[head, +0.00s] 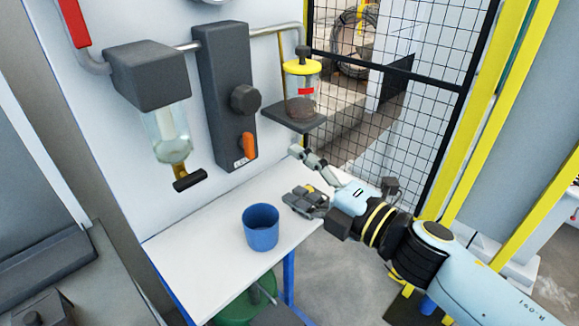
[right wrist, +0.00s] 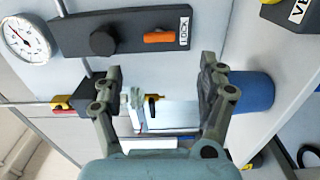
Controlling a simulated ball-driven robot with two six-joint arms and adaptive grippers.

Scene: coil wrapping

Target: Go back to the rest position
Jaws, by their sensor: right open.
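My right gripper (head: 297,175) reaches in from the right above the right end of the white shelf table (head: 205,245). Its fingers are spread wide with nothing between them. In the right wrist view the open fingers (right wrist: 160,78) frame the panel's fittings further off. A blue cup (head: 261,228) stands upright on the table, to the left of and below the gripper in the head view. In the right wrist view the cup (right wrist: 255,92) shows partly behind the right-hand finger. My left gripper is not in view.
A wall panel carries a grey block with a black knob and orange lever (head: 249,146), a glass bowl unit (head: 167,135) and a yellow-topped jar (head: 301,92) on a small dark shelf. A black mesh fence (head: 400,100) with yellow posts stands behind my right arm.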

